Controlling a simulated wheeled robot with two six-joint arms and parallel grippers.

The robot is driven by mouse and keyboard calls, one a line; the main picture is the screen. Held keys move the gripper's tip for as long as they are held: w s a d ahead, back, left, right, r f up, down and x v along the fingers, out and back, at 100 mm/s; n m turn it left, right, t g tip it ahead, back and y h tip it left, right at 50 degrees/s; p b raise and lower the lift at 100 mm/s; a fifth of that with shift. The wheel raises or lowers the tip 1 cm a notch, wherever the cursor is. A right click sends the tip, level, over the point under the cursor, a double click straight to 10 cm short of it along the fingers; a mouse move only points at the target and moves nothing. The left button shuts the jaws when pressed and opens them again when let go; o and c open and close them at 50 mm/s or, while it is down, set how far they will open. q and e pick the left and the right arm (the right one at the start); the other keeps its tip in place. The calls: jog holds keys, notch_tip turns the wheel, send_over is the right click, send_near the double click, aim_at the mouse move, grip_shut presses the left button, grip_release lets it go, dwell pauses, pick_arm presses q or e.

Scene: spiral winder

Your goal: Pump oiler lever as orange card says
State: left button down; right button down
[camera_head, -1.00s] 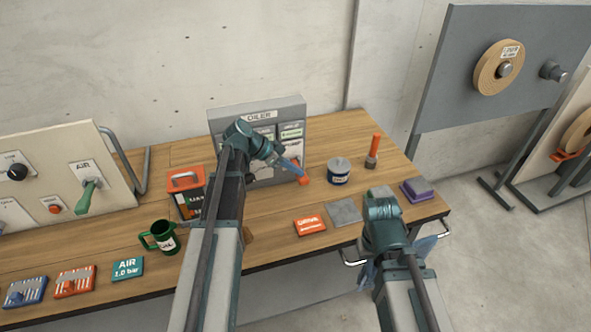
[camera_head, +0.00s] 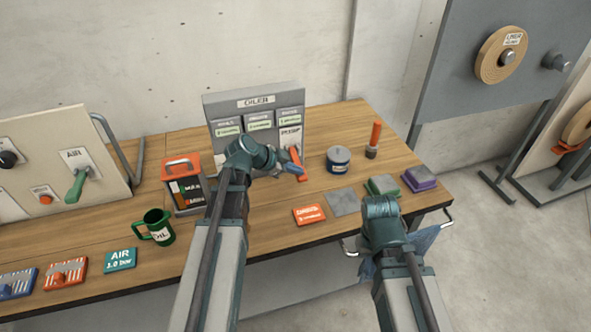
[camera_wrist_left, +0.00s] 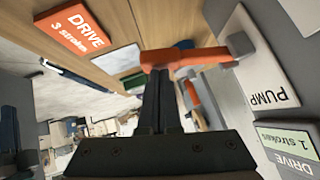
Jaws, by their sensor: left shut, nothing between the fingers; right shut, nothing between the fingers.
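The grey oiler panel (camera_head: 212,103) stands at the back of the bench. Its orange pump lever (camera_head: 295,156) sticks out beside the PUMP plate (camera_wrist_left: 255,75). My left gripper (camera_head: 301,172) is shut and empty, just below and in front of the lever. In the left wrist view the shut fingertips (camera_wrist_left: 160,75) meet the outer end of the orange lever (camera_wrist_left: 190,58); I cannot tell whether they touch. The orange card (camera_head: 308,214) lies on the bench and reads "DRIVE 3 strokes" in the wrist view (camera_wrist_left: 75,28). The panel's DRIVE display (camera_wrist_left: 290,150) reads 1 stroke. My right gripper (camera_head: 424,246) is shut, off the bench front.
A blue tin (camera_head: 338,160), an orange-handled brush (camera_head: 374,140), a grey plate (camera_head: 343,202), and green (camera_head: 381,185) and purple (camera_head: 419,178) blocks lie to the right. An orange-topped box (camera_head: 181,163) and green mug (camera_head: 157,229) stand to the left.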

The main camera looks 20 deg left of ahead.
pick_arm(q)
jog(key=shift+f+t+b, duration=0.3)
jog(key=shift+f+b, duration=0.35)
jog(key=shift+f, duration=0.2)
pick_arm(e)
jog(key=shift+f, duration=0.95)
pick_arm(q)
jog(key=shift+s+r, duration=0.1)
pick_arm(e)
jog(key=shift+r, duration=0.1)
